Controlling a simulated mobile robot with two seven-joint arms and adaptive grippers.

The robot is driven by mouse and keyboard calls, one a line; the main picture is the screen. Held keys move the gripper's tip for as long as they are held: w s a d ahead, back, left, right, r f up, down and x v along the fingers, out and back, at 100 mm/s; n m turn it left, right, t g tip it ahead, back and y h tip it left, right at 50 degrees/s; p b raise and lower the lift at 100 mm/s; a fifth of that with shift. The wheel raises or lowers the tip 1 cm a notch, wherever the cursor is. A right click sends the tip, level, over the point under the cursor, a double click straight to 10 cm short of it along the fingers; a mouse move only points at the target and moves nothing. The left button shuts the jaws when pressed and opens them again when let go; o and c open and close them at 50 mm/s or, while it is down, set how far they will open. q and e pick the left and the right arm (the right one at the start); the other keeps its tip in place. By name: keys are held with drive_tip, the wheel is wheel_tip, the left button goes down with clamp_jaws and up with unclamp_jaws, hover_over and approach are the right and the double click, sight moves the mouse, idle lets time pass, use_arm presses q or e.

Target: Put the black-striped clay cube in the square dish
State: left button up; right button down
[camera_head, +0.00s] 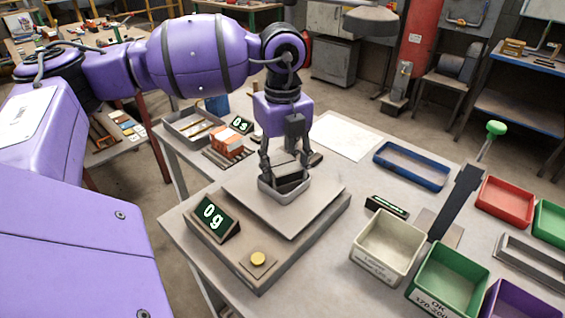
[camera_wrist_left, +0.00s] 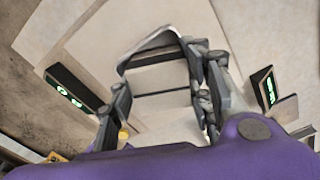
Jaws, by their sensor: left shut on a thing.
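My left gripper (camera_head: 287,166) points down over the square dish (camera_head: 286,196), a small grey dish on the plate of the scale. It is shut on a pale grey block with a dark band, which looks like the black-striped clay cube (camera_head: 291,174). In the left wrist view the cube (camera_wrist_left: 162,80) sits between the two fingers, with the dish's rim (camera_wrist_left: 148,50) around its far side. The cube is at or inside the dish's rim. I cannot tell whether it touches the dish's floor. My right gripper is not in view.
The scale's display (camera_head: 211,216) reads 0g. A white bin (camera_head: 387,246), a green bin (camera_head: 447,279) and a red bin (camera_head: 505,202) stand to the right. A blue tray (camera_head: 411,166) lies behind. A dark upright lever (camera_head: 455,203) stands near the bins.

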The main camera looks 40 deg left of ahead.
sight(283, 162)
use_arm(q)
drive_tip(key=shift+f, duration=0.2)
drive_tip(key=o, duration=1.4)
drive_tip(key=shift+r, duration=0.2)
wheel_tip(283, 162, up, 12)
